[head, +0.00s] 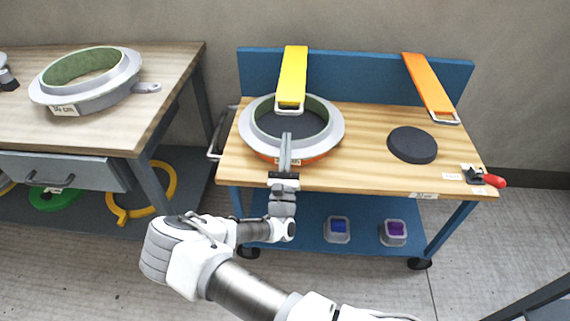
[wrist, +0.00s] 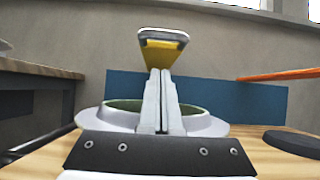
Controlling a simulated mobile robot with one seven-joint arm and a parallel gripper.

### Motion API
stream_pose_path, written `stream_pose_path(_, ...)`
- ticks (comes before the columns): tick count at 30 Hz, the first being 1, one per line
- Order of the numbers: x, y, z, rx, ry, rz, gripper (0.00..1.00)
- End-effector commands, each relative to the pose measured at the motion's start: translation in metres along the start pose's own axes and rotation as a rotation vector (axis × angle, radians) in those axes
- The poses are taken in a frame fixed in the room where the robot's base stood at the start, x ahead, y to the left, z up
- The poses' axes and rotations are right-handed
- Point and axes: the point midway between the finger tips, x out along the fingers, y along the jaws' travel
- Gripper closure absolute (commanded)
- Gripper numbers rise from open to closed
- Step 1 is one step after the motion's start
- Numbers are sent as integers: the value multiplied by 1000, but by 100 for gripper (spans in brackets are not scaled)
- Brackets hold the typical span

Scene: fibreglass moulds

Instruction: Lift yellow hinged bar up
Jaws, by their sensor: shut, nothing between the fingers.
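The yellow hinged bar (head: 292,78) slopes from the top of the blue back panel down over the far part of a grey ring mould (head: 333,134). Its near end has a pale metal loop. In the wrist view the yellow bar (wrist: 160,54) and its loop show above and beyond the fingertips. My gripper (head: 286,138) is shut and empty, over the near side of the ring mould, apart from the bar in the picture. The shut fingers also show in the wrist view (wrist: 161,75). The exact gap to the loop is hard to tell.
An orange bar (head: 430,85) hangs at the right of the blue panel (head: 350,75). A black disc (head: 412,145) and a red-handled clamp (head: 482,177) lie on the wooden top. A second bench (head: 170,70) with another ring mould (head: 128,88) stands left. The bench middle is clear.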

Motion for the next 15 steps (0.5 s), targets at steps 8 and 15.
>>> stream_pose_path(8,28,0,23,1,0,-3,100)
stream_pose_path(15,33,-1,29,1,0,-2,100)
